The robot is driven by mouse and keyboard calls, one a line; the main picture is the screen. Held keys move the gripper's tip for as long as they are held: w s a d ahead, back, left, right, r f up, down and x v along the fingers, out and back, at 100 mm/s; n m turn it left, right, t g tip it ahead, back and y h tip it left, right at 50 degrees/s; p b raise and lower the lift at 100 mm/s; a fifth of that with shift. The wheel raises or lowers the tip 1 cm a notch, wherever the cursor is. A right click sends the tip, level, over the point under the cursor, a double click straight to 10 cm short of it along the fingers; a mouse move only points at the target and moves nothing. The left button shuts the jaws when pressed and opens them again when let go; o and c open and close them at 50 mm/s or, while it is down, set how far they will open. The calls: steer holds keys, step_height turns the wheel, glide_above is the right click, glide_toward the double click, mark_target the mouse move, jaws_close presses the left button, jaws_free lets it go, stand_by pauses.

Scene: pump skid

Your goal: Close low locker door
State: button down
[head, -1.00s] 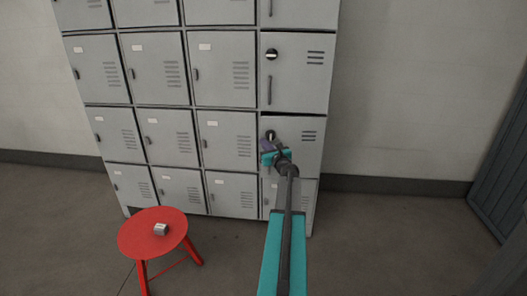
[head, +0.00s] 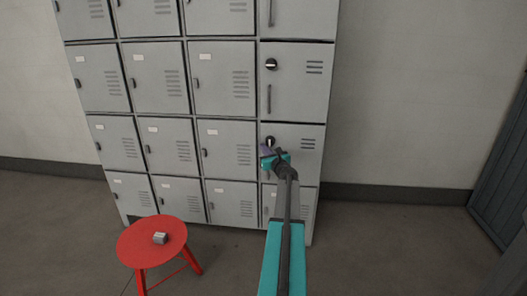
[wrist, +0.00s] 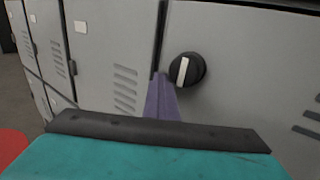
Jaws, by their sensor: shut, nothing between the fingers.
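The low locker door (head: 308,166) is the grey door in the right column, below a taller door with a similar knob. It looks about flush with its frame. Its round black knob with a pale bar (head: 270,141) also shows in the wrist view (wrist: 187,70), bar near upright. My gripper (head: 266,151) is shut and empty, in front of the door's left edge just below the knob. In the wrist view its purple fingers (wrist: 161,97) point at the door edge beside the knob. Whether they touch the door I cannot tell. My arm hides part of the lower door.
A red stool (head: 135,246) with a small grey block (head: 160,238) on it stands at the lower left. Other grey locker doors (head: 225,145) to the left look shut. The floor to the right (head: 390,245) is clear; a dark panel stands at far right.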

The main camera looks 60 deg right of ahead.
steer(key=shift+w+d+r, duration=0.2)
steer(key=shift+w+r, duration=0.1)
steer(key=shift+r, duration=0.15)
steer(key=shift+s+a+f, duration=0.15)
steer(key=shift+a, duration=0.25)
steer(key=shift+s+a+f, duration=0.1)
steer(key=shift+a, duration=0.25)
steer(key=s+a, duration=0.6)
steer(key=a, duration=0.5)
steer(key=shift+s+a+f, duration=0.15)
steer(key=shift+s+f, duration=0.05)
steer(key=shift+s, duration=0.05)
